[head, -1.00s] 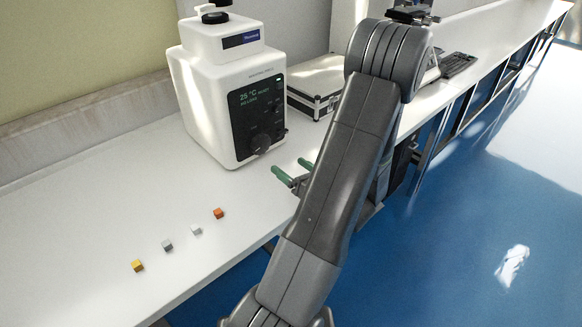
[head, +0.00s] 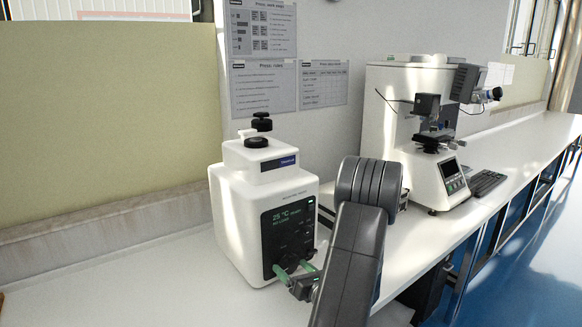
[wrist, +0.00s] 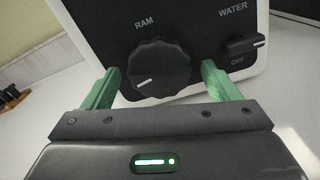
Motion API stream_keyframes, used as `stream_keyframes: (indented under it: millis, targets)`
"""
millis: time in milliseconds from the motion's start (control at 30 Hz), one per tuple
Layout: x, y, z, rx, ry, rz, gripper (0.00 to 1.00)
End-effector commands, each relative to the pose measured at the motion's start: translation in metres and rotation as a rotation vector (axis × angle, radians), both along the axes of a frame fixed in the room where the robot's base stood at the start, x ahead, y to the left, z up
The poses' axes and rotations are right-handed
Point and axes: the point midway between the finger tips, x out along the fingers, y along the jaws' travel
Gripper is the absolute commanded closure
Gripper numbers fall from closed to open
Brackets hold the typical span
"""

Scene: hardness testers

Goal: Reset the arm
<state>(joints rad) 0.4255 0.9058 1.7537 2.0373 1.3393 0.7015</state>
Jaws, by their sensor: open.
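My gripper (head: 294,270) has green fingers and is in front of the lower panel of a white machine (head: 235,215). In the wrist view my gripper (wrist: 160,85) is open, its fingers apart on either side of a black RAM knob (wrist: 160,68). Nothing shows held between the fingers. I cannot tell whether they touch the panel. My grey arm (head: 350,245) rises at the lower middle of the head view and bends at a rounded joint, hiding part of the bench.
A microscope-like tester (head: 430,165) with a small screen stands farther right, with a keyboard (head: 487,183) beside it. Printed sheets (head: 263,88) hang on the wall behind. The white bench (head: 130,285) is clear at the left. Blue floor (head: 480,285) shows at the right.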

Motion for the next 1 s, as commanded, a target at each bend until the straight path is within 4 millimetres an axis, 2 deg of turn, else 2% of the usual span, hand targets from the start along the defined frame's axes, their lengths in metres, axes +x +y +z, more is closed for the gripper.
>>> stream_keyframes:
  millis: [233,633,767,1000]
  targets:
    - [0.016,0.012,0.0,0.0,0.0,0.001,0.18]
    - [0.015,0.011,0.0,-0.005,-0.003,-0.001,0.18]
    - [0.007,0.005,0.0,0.0,0.0,-0.002,0.18]
    - [-0.025,-0.02,-0.001,0.001,0.001,-0.005,0.18]
